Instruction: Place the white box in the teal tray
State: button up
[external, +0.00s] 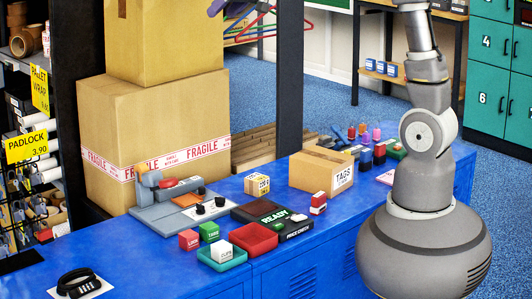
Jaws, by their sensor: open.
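A small white box (221,251) with dark lettering on its front stands upright near the front edge of the blue counter. It appears to sit inside the shallow teal tray (238,262), whose rim shows around its base; the contact under the box is hidden. My arm rises at the right and leaves the picture at the top, so my gripper is out of view.
A red tray (254,239) stands right behind the teal tray. A red box (189,240) and a green box (209,231) stand to its left. The front left of the blue counter (150,265) is mostly clear.

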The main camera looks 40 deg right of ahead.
jog(key=s+d+r+t, duration=0.2)
jog(key=s+d+r, duration=0.1)
jog(key=r, duration=0.6)
jog(key=s+d+r+t+h, duration=0.1)
jog(key=s+d+r+t, duration=0.1)
jog(key=s+d+r, duration=0.2)
jog(key=s+d+r+t+h, duration=0.1)
jog(key=s+d+r+t, duration=0.1)
jog(key=s+r, duration=0.5)
notch_tip(320, 180, up, 7)
jog(key=shift+d+f, duration=0.15)
jog(key=shift+d, duration=0.65)
